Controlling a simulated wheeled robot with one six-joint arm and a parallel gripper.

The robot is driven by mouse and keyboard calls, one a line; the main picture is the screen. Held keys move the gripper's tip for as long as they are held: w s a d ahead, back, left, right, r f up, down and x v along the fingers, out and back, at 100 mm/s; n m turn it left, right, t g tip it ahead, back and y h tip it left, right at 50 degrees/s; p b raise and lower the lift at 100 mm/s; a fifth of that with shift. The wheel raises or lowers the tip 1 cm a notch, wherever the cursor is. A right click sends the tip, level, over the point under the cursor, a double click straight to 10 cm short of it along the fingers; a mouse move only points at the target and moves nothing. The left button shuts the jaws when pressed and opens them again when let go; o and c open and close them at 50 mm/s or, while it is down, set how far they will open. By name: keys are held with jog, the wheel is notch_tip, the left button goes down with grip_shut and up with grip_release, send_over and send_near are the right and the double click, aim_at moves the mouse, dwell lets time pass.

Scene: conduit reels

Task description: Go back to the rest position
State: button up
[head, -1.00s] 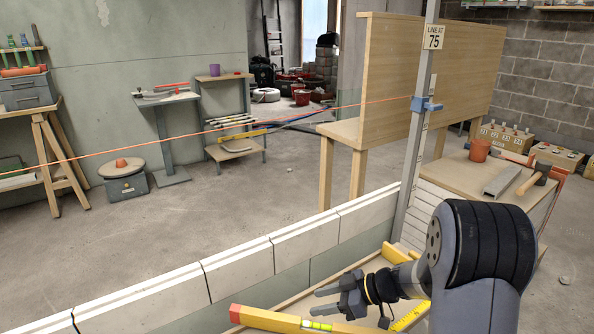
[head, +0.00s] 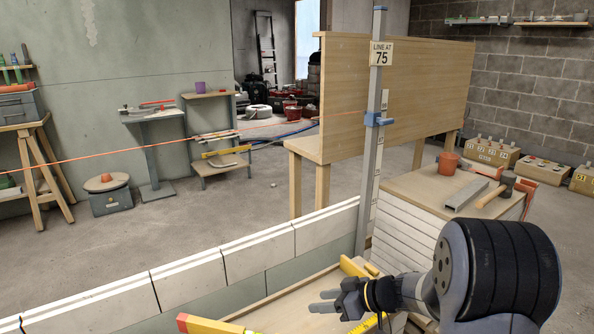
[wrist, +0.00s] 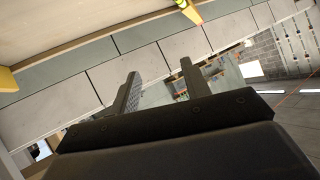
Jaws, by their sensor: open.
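My gripper (head: 326,301) is at the lower right of the head view, its two fingers apart and pointing left, with nothing between them. The wrist picture is tilted.
A yellow level (head: 215,326) lies at the bottom. A post (head: 371,190) with a blue clamp and a "LINE AT 75" sign carries an orange string. A cabinet (head: 420,190) holds a cup, a metal channel and a hammer.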

jog(key=shift+w+d+m+t+h, duration=0.35)
jog(key=shift+m+t, duration=0.2)
jog(key=shift+m, duration=0.15)
jog(key=shift+w+d+m+t+h, duration=0.2)
jog(key=shift+w+m+t+h, duration=0.15)
jog(key=shift+m+t, duration=0.3)
